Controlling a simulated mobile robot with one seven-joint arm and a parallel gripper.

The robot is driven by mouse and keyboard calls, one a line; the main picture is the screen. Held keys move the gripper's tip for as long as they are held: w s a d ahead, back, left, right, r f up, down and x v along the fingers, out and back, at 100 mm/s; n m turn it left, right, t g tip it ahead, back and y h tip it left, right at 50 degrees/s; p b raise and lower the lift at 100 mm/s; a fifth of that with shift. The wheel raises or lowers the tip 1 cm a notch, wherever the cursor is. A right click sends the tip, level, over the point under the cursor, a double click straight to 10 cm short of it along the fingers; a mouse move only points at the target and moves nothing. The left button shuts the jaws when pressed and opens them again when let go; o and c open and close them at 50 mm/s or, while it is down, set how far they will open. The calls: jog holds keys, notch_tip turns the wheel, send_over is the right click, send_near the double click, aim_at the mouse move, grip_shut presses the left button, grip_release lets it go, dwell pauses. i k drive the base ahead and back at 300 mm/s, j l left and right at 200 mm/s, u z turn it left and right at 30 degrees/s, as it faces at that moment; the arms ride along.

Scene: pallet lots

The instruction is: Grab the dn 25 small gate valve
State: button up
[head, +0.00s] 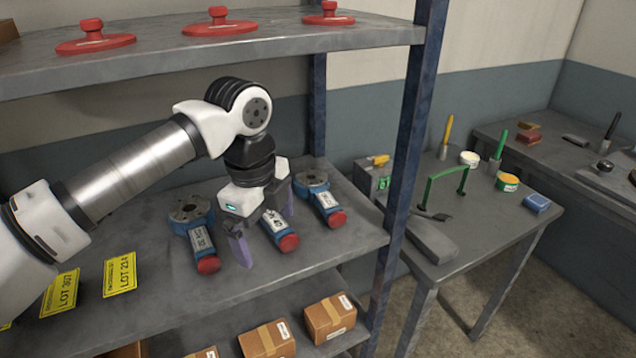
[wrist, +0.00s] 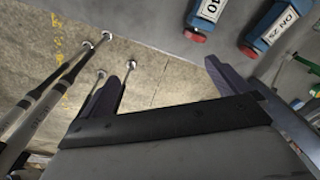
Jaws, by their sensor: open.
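Three blue valves with red end caps lie on the middle shelf. The right one (head: 328,206) has a white label too small to read in the head view; in the wrist view a valve labelled DN 25 (wrist: 275,27) lies at the upper right. The middle valve (head: 281,237) is partly hidden by my gripper; the wrist view shows a label ending in 40 on the valve beside the DN 25 one (wrist: 197,30). The left valve (head: 199,240) is apart. My gripper (head: 264,224) is open and empty, its fingers around or above the middle valve; I cannot tell which.
A blue rack post (head: 403,170) stands right of the valves. The upper shelf (head: 270,40), bearing red flanged parts, is above my arm. Yellow lot cards (head: 120,274) lie at the left. Boxes (head: 330,316) sit on the lower shelf. A workbench (head: 490,232) stands beyond the post.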

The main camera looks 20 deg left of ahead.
aim_at(311, 184)
jog(key=i, duration=0.9)
